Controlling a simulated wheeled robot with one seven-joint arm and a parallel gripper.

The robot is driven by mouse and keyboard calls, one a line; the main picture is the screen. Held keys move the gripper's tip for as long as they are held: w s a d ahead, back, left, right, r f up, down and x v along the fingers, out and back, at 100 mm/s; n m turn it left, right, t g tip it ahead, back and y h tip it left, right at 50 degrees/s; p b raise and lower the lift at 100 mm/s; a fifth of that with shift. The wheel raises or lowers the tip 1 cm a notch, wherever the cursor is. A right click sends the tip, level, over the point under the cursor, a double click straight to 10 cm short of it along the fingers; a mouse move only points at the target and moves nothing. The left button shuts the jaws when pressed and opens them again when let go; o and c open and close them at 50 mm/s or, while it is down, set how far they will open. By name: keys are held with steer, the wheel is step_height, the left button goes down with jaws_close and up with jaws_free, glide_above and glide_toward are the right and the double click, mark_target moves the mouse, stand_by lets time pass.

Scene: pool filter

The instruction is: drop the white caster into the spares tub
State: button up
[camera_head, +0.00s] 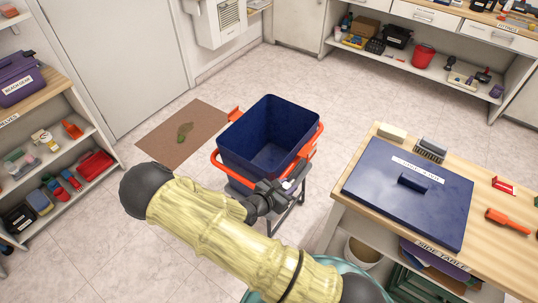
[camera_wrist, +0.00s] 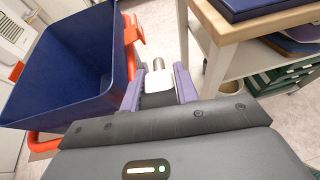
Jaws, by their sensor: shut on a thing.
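My gripper (camera_wrist: 158,84) is shut on the white caster (camera_wrist: 158,76), which sits between its two purple fingers. A metal stem shows beyond the caster's white part. In the head view my gripper (camera_head: 281,190) is by the near right side of an open dark blue tub (camera_head: 248,152); the caster there is too small to make out well. The tub stands in an orange-railed frame on legs. In the wrist view the tub (camera_wrist: 62,70) is left of the fingers, and the caster shows outside its rim. No label naming the tub is readable.
A side table (camera_head: 352,196) at right carries a dark blue lid (camera_head: 408,190), a grey brush (camera_head: 431,149) and orange-red tools. A brown mat (camera_head: 182,134) lies left of the tub. Shelves stand at left and back. The tiled floor behind the tub is clear.

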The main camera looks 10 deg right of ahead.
mark_target(292, 181)
steer(key=shift+d, duration=0.15)
steer(key=shift+w+d+r+n+t, duration=0.3)
steer(key=shift+w+d+t, duration=0.05)
steer(key=shift+d+t, duration=0.1)
steer(key=shift+w+d+r+n+t+y, duration=0.25)
steer(key=shift+w+d+n+t+y, duration=0.35)
steer(key=shift+d+n+y, duration=0.1)
steer(key=shift+w+d+n+t+y, duration=0.2)
steer(key=shift+w+n+t+y, duration=0.35)
steer(key=shift+n+y, duration=0.4)
steer(key=a+f+n+y, duration=0.1)
steer(key=f+n+y, duration=0.1)
steer(key=s+a+f+n+t+y, duration=0.1)
steer(key=f+n+y, duration=0.1)
steer(key=y, duration=0.1)
steer(key=a+f+n+t+y, duration=0.1)
steer(key=f+n+y, duration=0.1)
steer(key=shift+s+n, duration=0.2)
steer(key=shift+n, duration=0.05)
